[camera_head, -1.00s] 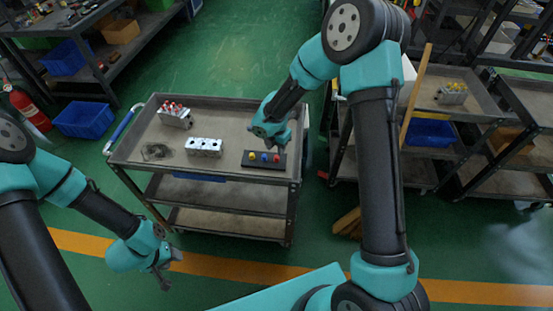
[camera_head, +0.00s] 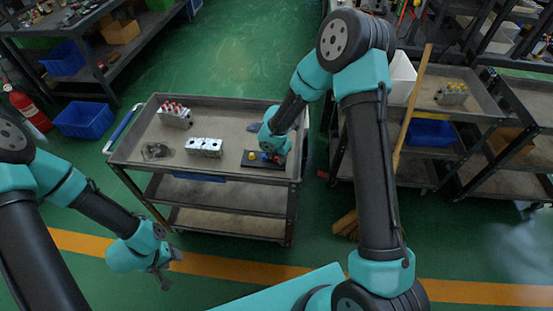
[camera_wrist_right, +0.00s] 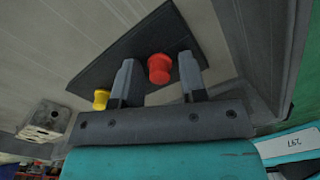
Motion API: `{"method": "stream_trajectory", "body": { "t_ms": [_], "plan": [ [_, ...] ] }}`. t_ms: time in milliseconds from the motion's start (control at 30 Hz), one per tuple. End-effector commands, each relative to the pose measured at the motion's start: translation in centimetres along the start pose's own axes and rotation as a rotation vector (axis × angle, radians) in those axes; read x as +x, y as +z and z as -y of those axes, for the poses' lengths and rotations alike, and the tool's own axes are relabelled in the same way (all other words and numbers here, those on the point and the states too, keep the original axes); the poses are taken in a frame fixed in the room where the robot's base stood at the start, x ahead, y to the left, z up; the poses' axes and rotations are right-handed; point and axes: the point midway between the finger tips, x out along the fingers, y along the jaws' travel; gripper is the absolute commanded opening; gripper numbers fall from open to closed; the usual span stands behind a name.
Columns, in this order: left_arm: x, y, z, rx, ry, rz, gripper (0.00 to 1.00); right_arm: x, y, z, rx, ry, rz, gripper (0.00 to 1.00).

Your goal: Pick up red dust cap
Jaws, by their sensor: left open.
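The red dust cap (camera_wrist_right: 160,68) stands on a dark plate (camera_wrist_right: 140,50) in the right wrist view. My right gripper (camera_wrist_right: 158,78) is open, with one finger on each side of the red cap and a visible gap to both. In the head view this gripper (camera_head: 276,155) is low over the right end of the dark plate (camera_head: 255,166) and largely hides the red cap. A yellow cap (camera_head: 251,155) and a blue cap (camera_head: 265,156) stand to the left of it. My left gripper (camera_head: 168,270) is open and empty, in front of the cart.
The plate lies on the grey cart top (camera_head: 225,115). A silver valve block (camera_head: 204,147) stands left of it, and a block with red caps (camera_head: 175,116) stands farther back. The cart's raised rim is close on the right.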

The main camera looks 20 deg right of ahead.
Motion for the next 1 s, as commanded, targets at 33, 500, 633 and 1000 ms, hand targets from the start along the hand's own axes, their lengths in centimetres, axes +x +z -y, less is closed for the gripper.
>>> {"method": "stream_trajectory", "body": {
  "t_ms": [33,500,633,1000],
  "plan": [
    [0.0,0.0,0.0,0.0,0.0,0.0,0.43,0.0,0.0,0.0,0.0,0.0,0.0,0.39],
    [0.0,0.0,0.0,0.0,0.0,0.0,0.43,0.0,0.0,0.0,0.0,0.0,0.0,0.11],
    [0.0,0.0,0.0,0.0,0.0,0.0,0.43,-0.1,0.0,0.0,0.0,0.0,0.0,0.07],
    [0.0,0.0,0.0,0.0,0.0,0.0,0.43,-1.2,0.1,-0.1,0.001,0.003,0.003,0.07]
  ]
}}
